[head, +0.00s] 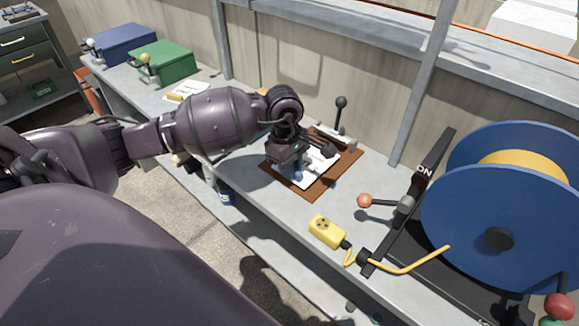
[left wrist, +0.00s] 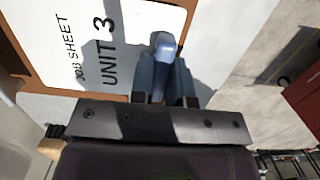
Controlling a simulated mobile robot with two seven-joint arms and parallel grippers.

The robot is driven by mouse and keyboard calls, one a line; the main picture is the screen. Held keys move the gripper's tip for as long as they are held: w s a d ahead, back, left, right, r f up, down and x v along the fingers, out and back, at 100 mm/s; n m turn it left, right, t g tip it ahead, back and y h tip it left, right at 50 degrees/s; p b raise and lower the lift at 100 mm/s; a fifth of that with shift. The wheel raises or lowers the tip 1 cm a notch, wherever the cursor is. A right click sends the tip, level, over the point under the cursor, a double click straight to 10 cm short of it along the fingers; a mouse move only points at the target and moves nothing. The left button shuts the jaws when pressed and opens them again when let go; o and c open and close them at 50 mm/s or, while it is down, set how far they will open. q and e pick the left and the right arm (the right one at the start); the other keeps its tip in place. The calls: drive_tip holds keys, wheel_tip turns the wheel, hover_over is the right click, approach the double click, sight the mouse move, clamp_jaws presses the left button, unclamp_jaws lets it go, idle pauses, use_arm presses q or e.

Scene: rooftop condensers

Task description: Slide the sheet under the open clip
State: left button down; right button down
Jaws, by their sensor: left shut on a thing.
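The white job sheet (head: 323,166) lies on a brown board (head: 318,191) on the bench in the head view. The left wrist view shows the sheet (left wrist: 55,40) printed "JOB SHEET UNIT 3". The clip's dark lever (head: 340,103) stands up behind the board; its jaw is mostly hidden by my wrist, so its gap cannot be seen. My left gripper (head: 297,172) points down over the near left part of the sheet. In the left wrist view its fingers (left wrist: 167,80) are shut on a blue grip piece (left wrist: 163,43) at the sheet. My right gripper is not in view.
A yellow socket box (head: 326,232) sits right of the board near the bench's front edge. A red-knobbed lever (head: 364,201) and a blue cable reel (head: 455,215) stand farther right. Green (head: 165,62) and blue (head: 122,43) boxes are at far left.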

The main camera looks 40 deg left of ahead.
sight(307, 158)
use_arm(q)
drive_tip(key=shift+w+d+f+b, duration=0.15)
drive_tip(key=shift+w+b, duration=0.15)
drive_tip(key=shift+w, duration=0.25)
drive_tip(key=shift+w+a+f+b, duration=0.15)
drive_tip(key=shift+w+b, duration=0.1)
drive_tip(key=shift+w, duration=0.3)
drive_tip(key=shift+w+d, duration=0.15)
drive_tip(key=shift+w, duration=0.4)
drive_tip(key=shift+w, duration=0.1)
drive_tip(key=shift+f+b, duration=0.25)
drive_tip(key=shift+b, duration=0.15)
drive_tip(key=shift+f, duration=0.1)
drive_tip(key=c, duration=1)
unclamp_jaws()
drive_tip(key=shift+f, duration=0.1)
